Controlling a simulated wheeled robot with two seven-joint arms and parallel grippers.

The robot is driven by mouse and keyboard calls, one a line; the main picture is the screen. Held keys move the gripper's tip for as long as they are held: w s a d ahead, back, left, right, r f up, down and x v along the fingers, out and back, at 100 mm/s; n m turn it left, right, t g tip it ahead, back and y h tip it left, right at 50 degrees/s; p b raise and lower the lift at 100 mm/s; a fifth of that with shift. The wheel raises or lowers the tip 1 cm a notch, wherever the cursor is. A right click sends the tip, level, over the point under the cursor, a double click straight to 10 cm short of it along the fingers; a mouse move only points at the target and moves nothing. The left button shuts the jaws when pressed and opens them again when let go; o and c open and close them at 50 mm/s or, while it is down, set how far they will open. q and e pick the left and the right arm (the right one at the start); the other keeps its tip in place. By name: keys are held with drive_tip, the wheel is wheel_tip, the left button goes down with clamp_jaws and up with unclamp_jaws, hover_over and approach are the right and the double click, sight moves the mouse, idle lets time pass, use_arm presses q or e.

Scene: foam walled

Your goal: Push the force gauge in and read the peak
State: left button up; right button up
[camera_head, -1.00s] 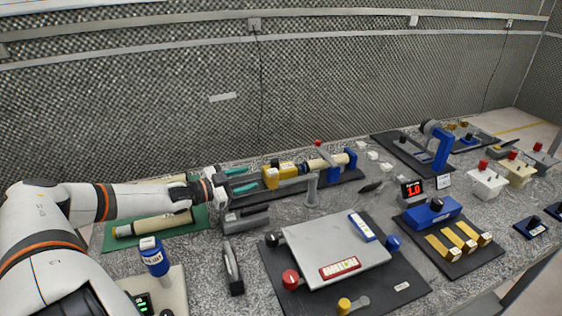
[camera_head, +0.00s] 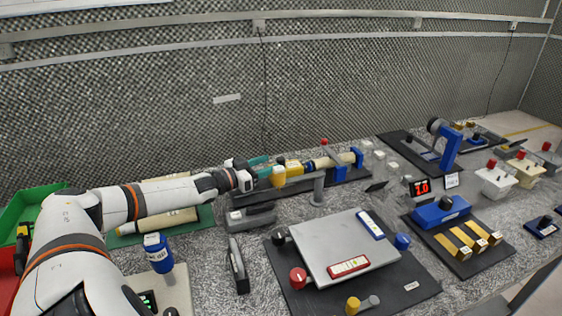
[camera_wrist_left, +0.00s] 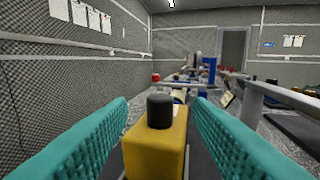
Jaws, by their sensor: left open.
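A yellow block-shaped body (camera_head: 293,168), which I take for the force gauge, sits on a long dark rail base at the back of the bench. The wrist view shows a yellow block (camera_wrist_left: 155,150) with a black knob on top. My left gripper (camera_head: 264,166) is behind its left end. Its teal fingers (camera_wrist_left: 160,104) are open, one on each side of the block, with gaps visible. A cream cylinder (camera_head: 335,160) lies in line to the right, by a blue bracket. No gauge reading can be made out. My right gripper is not in view.
A small display (camera_head: 421,187) with red digits like 1.0 stands behind a blue block on the right. A grey plate (camera_head: 340,245) on a black base fills the front middle. A grey post (camera_head: 318,188) stands close before the rail. The mesh wall is behind.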

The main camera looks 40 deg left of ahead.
sight(280, 159)
use_arm(q)
drive_tip(key=x, duration=0.3)
drive_tip(key=shift+r, duration=0.1)
drive_tip(key=shift+x, duration=1.3)
drive_tip(key=c, duration=1)
drive_tip(key=shift+s+p, duration=0.1)
drive_tip(key=shift+p, duration=0.35)
drive_tip(key=o, duration=1)
